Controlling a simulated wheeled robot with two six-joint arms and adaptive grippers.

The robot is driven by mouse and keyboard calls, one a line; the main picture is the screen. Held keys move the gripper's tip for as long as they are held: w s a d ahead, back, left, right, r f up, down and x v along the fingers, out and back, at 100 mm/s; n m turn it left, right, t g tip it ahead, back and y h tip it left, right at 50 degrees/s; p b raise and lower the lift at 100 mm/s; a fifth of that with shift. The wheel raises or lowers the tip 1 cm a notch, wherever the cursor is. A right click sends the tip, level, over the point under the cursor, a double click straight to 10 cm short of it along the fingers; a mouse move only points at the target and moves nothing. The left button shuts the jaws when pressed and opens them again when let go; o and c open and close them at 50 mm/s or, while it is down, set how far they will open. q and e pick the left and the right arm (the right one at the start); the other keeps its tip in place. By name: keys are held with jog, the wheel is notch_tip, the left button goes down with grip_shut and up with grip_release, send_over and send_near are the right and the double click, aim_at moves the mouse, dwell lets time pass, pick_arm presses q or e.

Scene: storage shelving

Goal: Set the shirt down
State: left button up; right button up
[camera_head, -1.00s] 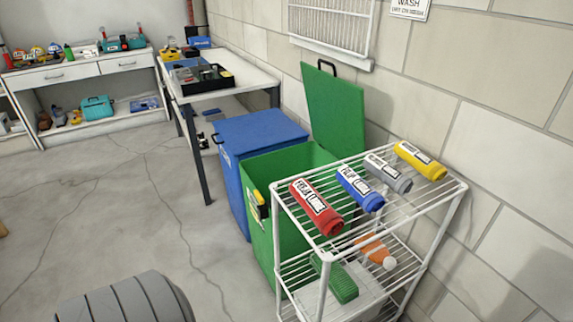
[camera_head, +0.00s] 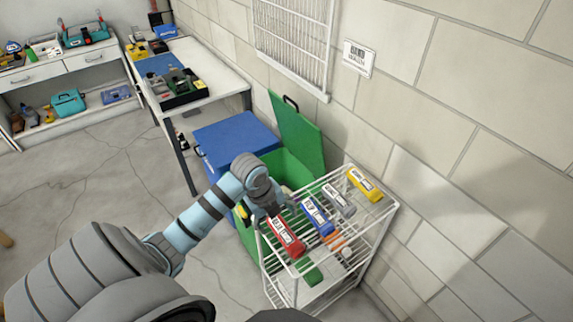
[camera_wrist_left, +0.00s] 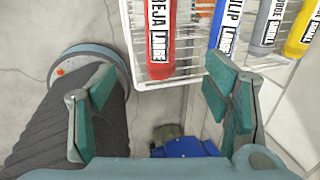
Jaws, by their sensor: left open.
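Several rolled shirts with labels lie side by side on the top shelf of a white wire rack (camera_head: 380,222): a red one (camera_head: 287,237), a blue one (camera_head: 317,215), a grey one (camera_head: 340,200) and a yellow one (camera_head: 365,183). My left gripper (camera_head: 271,207) is by the rack's left side, close to the red shirt's far end. In the left wrist view its fingers (camera_wrist_left: 162,88) are wide apart with nothing between them. The red shirt (camera_wrist_left: 160,35) and blue shirt (camera_wrist_left: 226,28) show beyond the fingertips. My right gripper is not in view.
An open green bin (camera_head: 300,135) and a closed blue bin (camera_head: 235,135) stand just behind the rack. A brick wall (camera_head: 450,100) runs along the right. Below the shirts are a green brush (camera_head: 313,275) and an orange bottle (camera_head: 336,241). Floor at left is clear.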

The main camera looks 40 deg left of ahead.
aim_at(287, 235)
pick_arm(q)
jog(key=b+x, duration=0.1)
jog(key=x, duration=1.2)
jog(key=shift+w+d+b, duration=0.15)
jog(key=shift+w+b, duration=0.1)
jog(key=shift+b, duration=0.15)
jog(key=c, duration=0.6)
jog(key=shift+r, duration=0.1)
jog(key=c, duration=0.9)
